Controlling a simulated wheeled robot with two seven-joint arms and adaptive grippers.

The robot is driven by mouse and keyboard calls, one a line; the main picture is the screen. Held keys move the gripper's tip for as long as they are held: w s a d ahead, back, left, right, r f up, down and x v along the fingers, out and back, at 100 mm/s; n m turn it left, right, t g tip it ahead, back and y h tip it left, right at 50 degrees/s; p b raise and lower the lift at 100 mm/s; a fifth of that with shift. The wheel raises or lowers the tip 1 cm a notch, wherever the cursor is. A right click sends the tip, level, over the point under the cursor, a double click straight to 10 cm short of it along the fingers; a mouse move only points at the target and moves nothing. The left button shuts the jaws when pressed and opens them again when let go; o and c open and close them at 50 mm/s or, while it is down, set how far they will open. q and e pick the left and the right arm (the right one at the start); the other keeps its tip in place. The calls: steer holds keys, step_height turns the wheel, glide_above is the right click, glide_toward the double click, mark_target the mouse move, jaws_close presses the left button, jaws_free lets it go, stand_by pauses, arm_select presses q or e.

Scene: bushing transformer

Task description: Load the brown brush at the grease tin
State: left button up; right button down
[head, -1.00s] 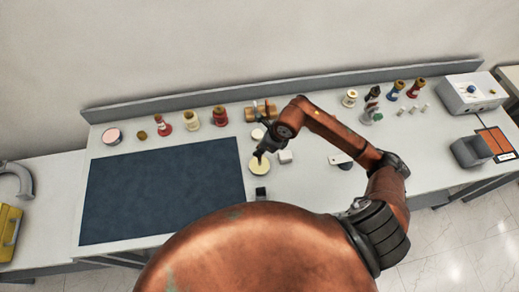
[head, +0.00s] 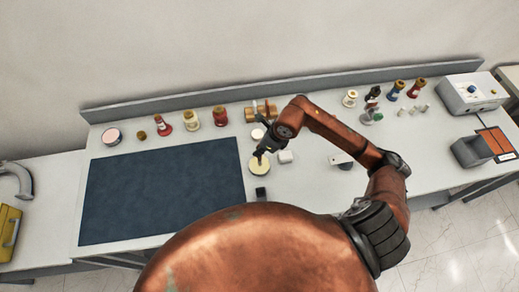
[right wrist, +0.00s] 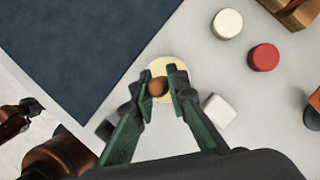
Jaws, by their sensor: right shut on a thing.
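The grease tin (head: 260,169) is a round, cream-yellow dish on the bench, just right of the dark blue mat. My right gripper (head: 261,154) is right over it, pointing down. In the right wrist view the fingers (right wrist: 158,86) are shut on the brown brush (right wrist: 157,87), of which only a round brown end shows. The tin (right wrist: 158,65) lies behind and beneath it, partly covered by the fingers. The brush's lower end is hidden, so I cannot tell whether it touches the grease. My left gripper does not show.
A white block (head: 286,157) stands close right of the tin, and a dark block (head: 261,194) in front. A red round piece (right wrist: 264,57) and a white round piece (right wrist: 228,24) are nearby. Several bottles line the back. The blue mat (head: 165,190) is bare.

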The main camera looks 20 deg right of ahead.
steer(key=shift+s+f, duration=0.1)
steer(key=shift+r+p, duration=1.65)
steer(key=shift+r, duration=1.95)
steer(key=shift+f, duration=0.1)
